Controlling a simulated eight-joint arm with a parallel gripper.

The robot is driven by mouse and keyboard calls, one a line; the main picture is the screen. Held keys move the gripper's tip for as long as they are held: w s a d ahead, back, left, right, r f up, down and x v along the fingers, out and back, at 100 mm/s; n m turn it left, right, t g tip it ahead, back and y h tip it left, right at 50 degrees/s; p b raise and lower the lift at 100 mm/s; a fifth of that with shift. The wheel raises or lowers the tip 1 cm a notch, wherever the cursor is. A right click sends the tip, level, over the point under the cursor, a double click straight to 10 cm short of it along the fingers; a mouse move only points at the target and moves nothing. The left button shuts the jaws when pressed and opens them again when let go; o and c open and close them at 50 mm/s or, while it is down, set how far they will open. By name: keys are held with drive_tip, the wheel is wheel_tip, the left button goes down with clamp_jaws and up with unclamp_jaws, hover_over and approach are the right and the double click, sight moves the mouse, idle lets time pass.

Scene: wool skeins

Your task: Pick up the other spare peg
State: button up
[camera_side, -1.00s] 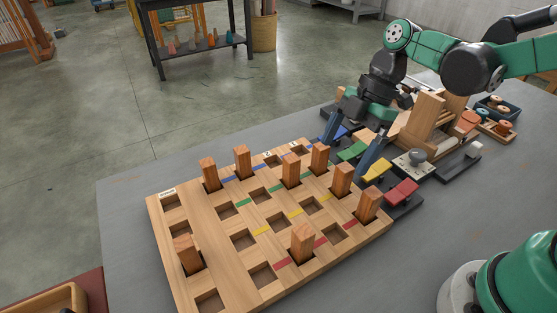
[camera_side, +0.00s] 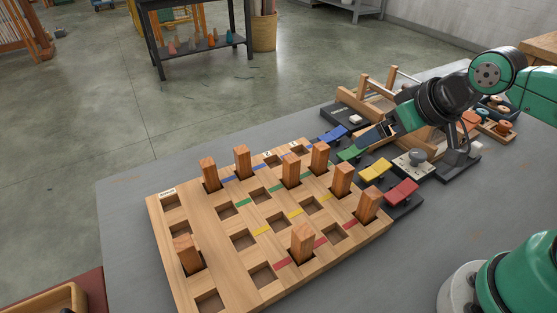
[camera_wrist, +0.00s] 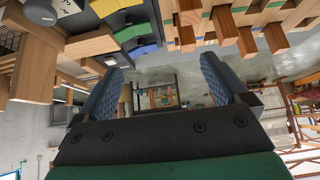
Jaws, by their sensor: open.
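A wooden peg board (camera_side: 225,270) lies on the grey table with several square upright pegs in its holes. Other pegs, such as one in the red row (camera_side: 302,243) and one in the blue row (camera_side: 210,173), stand in the main grid. My gripper (camera_side: 370,134) is tilted sideways above the coloured levers, right of the board and far from the spare peg. In the wrist view, its two blue-grey fingers (camera_wrist: 162,82) are apart with nothing between them.
Blue, green, yellow (camera_side: 375,170) and red (camera_side: 402,192) levers line the board's right side, close below my gripper. A grey knob (camera_side: 417,157) and a small wooden loom (camera_side: 365,95) stand behind. The table left of the board is clear.

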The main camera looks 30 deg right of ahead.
drive_tip(key=c, duration=0.4)
drive_tip(key=n+g+y, duration=0.4)
drive_tip(key=n+g, duration=0.3)
drive_tip(key=n, duration=1.1)
approach(186, 241)
drive_tip(key=x, duration=0.5)
drive_tip(key=shift+w+d+f, duration=0.1)
drive_tip(key=shift+d+f, duration=0.05)
drive_tip(key=shift+f, duration=0.05)
drive_tip(key=shift+a+f, duration=0.25)
drive_tip(key=shift+y, duration=0.3)
drive_tip(key=shift+x, duration=2.6)
